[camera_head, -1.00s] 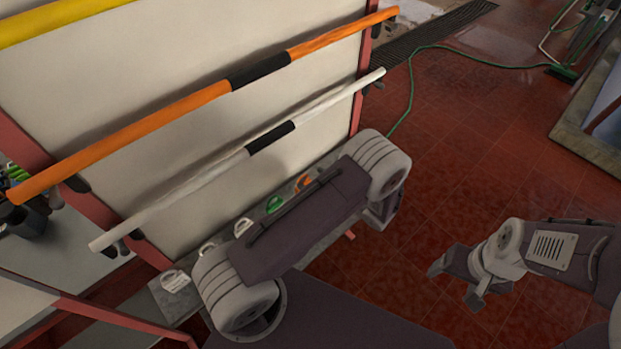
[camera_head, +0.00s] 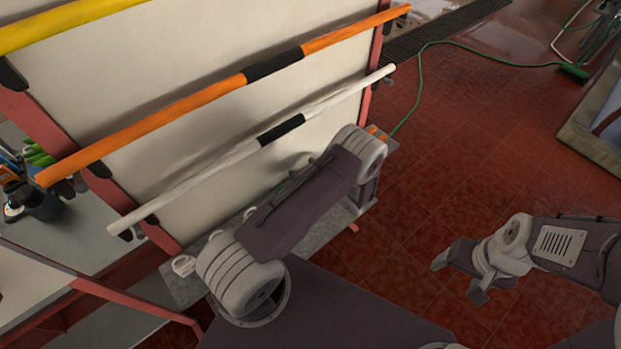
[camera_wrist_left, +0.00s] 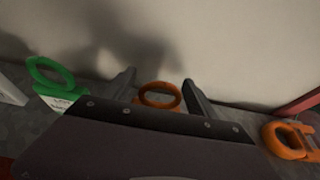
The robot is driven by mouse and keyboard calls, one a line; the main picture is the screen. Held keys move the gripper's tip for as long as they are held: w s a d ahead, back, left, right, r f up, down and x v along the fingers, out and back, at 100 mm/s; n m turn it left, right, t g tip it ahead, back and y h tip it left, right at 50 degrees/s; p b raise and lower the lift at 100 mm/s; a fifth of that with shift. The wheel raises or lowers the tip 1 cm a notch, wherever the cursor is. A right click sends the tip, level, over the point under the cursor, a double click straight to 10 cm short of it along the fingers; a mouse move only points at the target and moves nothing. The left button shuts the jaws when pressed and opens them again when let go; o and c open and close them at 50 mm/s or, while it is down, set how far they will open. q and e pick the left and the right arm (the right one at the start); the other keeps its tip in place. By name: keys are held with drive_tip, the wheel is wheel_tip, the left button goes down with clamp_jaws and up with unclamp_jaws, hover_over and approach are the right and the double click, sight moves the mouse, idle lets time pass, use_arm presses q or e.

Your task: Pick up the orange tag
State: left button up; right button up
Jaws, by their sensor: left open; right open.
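In the left wrist view, an orange tag (camera_wrist_left: 160,96) with a ring top stands between the two fingers of my open left gripper (camera_wrist_left: 159,82). Its lower part is hidden behind my gripper body. I cannot tell whether the fingers touch it. A second orange tag (camera_wrist_left: 288,141) lies to the right, outside the fingers. In the head view, an orange piece (camera_head: 377,132) shows past my left arm's elbow, and my left gripper is hidden behind the arm. My right gripper (camera_head: 458,278) hangs open and empty over the red floor.
A green tag (camera_wrist_left: 50,80) is left of the fingers, with a white tag (camera_wrist_left: 10,93) beyond it. Another white tag (camera_head: 183,264) sits at the grey ledge's near end. A pale panel (camera_head: 215,140) with orange and white bars (camera_head: 200,186) rises behind the ledge.

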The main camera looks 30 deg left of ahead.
use_arm(q)
drive_tip(key=shift+s+d+r, duration=0.1)
drive_tip(key=shift+s, duration=0.05)
drive_tip(key=c, duration=1.4)
drive_tip(key=shift+r, duration=0.4)
drive_tip(key=s+d+r, duration=0.1)
drive_tip(key=d+r, duration=0.2)
drive_tip(key=s+d+r+b, duration=0.1)
drive_tip(key=d+r, duration=0.2)
drive_tip(key=d, duration=0.1)
drive_tip(key=s+d+r+b, duration=0.1)
drive_tip(key=d+r, duration=0.3)
drive_tip(key=shift+d+r, duration=0.1)
